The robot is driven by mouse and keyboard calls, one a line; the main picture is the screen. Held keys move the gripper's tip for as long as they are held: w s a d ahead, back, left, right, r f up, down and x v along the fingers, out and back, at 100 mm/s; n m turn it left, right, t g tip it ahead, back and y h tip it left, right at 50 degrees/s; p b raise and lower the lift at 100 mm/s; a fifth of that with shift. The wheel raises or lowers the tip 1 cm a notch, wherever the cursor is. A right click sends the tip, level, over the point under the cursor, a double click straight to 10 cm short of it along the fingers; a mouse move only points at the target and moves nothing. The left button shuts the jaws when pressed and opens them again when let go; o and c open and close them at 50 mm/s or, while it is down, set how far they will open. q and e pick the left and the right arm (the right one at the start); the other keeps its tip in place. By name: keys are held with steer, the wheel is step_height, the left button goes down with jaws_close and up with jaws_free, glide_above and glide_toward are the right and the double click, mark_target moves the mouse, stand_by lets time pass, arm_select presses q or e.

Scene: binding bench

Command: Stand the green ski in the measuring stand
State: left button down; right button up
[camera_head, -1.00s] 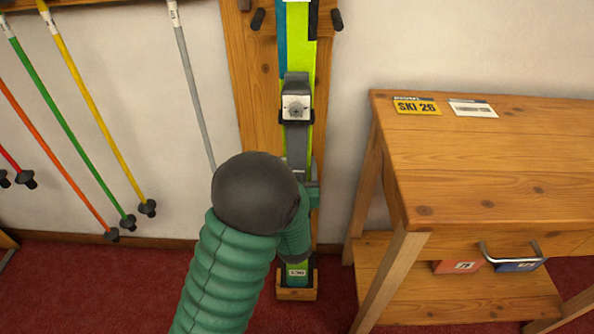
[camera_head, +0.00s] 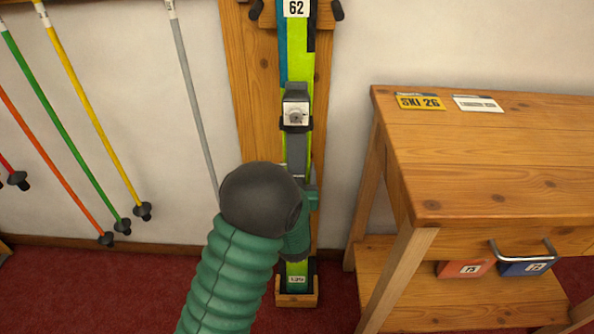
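The green ski (camera_head: 298,66), lime with teal and dark patches, stands upright against the wooden measuring stand (camera_head: 248,95). Its binding (camera_head: 296,113) faces me. Its lower end is at the stand's small wooden foot block (camera_head: 297,300). A label reading 62 is near the top of the view, where the ski runs out of frame. My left arm comes in from below, and its dark joint stands in front of the stand's left side. My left gripper (camera_head: 307,198) is at the ski below the binding. Its fingers are mostly hidden, so its grip is unclear. My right gripper is not in view.
A wooden bench (camera_head: 480,160) stands to the right, with a yellow SKI 26 card (camera_head: 420,102) and a white card (camera_head: 478,104) on top. Several ski poles (camera_head: 90,105) lean at the wall on the left.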

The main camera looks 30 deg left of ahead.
arm_select(q)
steer(key=shift+f, duration=0.15)
steer(key=shift+c, duration=1.1)
jaws_free()
steer(key=shift+o, duration=0.5)
steer(key=shift+f, duration=0.2)
steer(key=p+v, duration=0.8)
steer(key=v, duration=0.5)
steer(key=shift+p, duration=0.35)
stand_by(1.2)
steer(key=shift+s+d, duration=0.1)
steer(key=shift+d, duration=0.05)
